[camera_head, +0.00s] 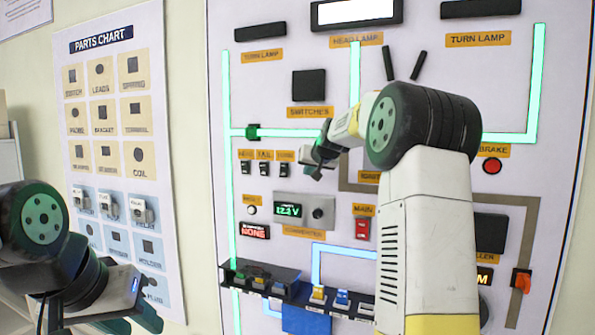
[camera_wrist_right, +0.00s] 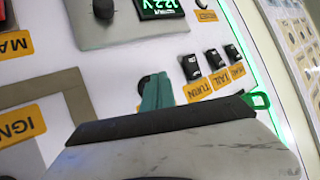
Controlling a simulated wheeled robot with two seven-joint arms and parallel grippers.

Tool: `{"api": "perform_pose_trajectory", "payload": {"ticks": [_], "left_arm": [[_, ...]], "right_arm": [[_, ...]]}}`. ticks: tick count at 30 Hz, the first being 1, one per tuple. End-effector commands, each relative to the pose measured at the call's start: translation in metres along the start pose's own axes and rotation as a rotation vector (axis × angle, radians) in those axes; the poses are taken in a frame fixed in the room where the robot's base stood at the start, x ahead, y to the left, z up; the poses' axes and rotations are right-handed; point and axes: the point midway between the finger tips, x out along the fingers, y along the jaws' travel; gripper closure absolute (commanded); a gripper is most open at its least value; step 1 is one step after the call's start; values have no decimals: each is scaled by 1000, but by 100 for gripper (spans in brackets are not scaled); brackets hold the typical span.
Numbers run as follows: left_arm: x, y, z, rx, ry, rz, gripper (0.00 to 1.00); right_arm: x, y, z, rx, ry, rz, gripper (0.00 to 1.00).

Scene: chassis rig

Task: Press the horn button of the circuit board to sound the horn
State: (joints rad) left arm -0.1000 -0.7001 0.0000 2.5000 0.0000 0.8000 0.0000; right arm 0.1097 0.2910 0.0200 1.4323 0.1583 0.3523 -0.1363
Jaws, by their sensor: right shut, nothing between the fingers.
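The circuit board (camera_head: 225,60) is a large upright panel. My right gripper (camera_head: 318,165) is shut and empty, in front of the board just right of the row of small switches (camera_head: 284,169). In the right wrist view its green fingertips (camera_wrist_right: 157,92) point at the board beside the TURN label (camera_wrist_right: 199,92). A dark round part (camera_wrist_right: 143,83) shows partly behind the fingertips. I cannot read a label for it, nor tell if the fingers touch it. No readable horn label shows. My left gripper (camera_head: 140,315) is low at the left, away from the board; its opening is unclear.
A voltmeter box (camera_head: 304,211) and a red main switch (camera_head: 362,228) sit below the right gripper. A dark tray of coloured parts (camera_head: 258,277) juts out at the bottom. A parts chart (camera_head: 110,65) hangs at left. My right arm hides part of the board.

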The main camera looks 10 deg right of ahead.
Motion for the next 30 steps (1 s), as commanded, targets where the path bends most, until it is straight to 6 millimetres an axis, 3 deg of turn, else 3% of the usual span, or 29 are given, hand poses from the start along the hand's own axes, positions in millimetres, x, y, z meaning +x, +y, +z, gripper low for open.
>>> {"api": "perform_pose_trajectory", "payload": {"ticks": [18,30], "left_arm": [[0,0,0,0,0,0,64],[0,0,0,0,0,0,64]], "right_arm": [[-33,-25,24,-1,0,-1,100],[-35,-25,25,1,0,0,100]]}}
